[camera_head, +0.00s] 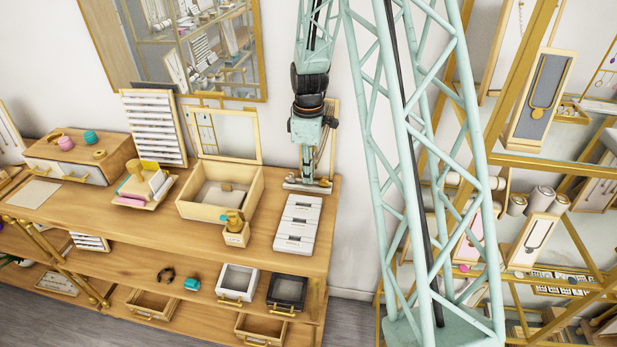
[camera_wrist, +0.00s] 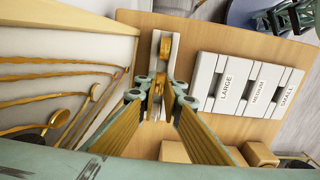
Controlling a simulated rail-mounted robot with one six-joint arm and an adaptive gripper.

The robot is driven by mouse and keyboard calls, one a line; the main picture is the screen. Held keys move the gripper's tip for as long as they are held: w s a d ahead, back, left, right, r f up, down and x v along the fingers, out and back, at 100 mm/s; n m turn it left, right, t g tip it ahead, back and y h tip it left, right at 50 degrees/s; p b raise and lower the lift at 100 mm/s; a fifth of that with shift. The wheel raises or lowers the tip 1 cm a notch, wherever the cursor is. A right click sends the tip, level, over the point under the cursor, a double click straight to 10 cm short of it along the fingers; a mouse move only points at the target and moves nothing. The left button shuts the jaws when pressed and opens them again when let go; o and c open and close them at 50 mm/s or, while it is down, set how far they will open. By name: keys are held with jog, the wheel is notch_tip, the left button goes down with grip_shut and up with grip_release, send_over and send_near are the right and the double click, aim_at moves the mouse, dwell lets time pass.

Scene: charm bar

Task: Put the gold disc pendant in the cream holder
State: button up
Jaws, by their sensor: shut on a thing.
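My gripper (camera_head: 307,178) points straight down over the back right of the counter. In the wrist view my gripper (camera_wrist: 158,98) has its fingertips closed on a small gold piece (camera_wrist: 157,86), apparently the gold disc pendant; the fingers partly cover it. A narrow cream holder (camera_wrist: 155,62) stands right at the fingertips, with another rounded gold piece (camera_wrist: 165,46) at its far part. The pale holder also shows in the head view (camera_head: 296,186). I cannot tell whether the held piece touches the holder.
White boxes marked large, medium and small (camera_head: 297,224) lie close in front of the gripper. An open wooden box (camera_head: 201,211) and a small cream block with gold items (camera_head: 236,238) stand to the left. A framed panel with gold chains (camera_wrist: 60,50) is close behind.

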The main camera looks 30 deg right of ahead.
jog(key=shift+f, duration=0.55)
jog(key=shift+f, duration=0.15)
jog(key=o, duration=0.7)
jog(key=shift+r, duration=6.15)
jog(key=shift+r, duration=0.1)
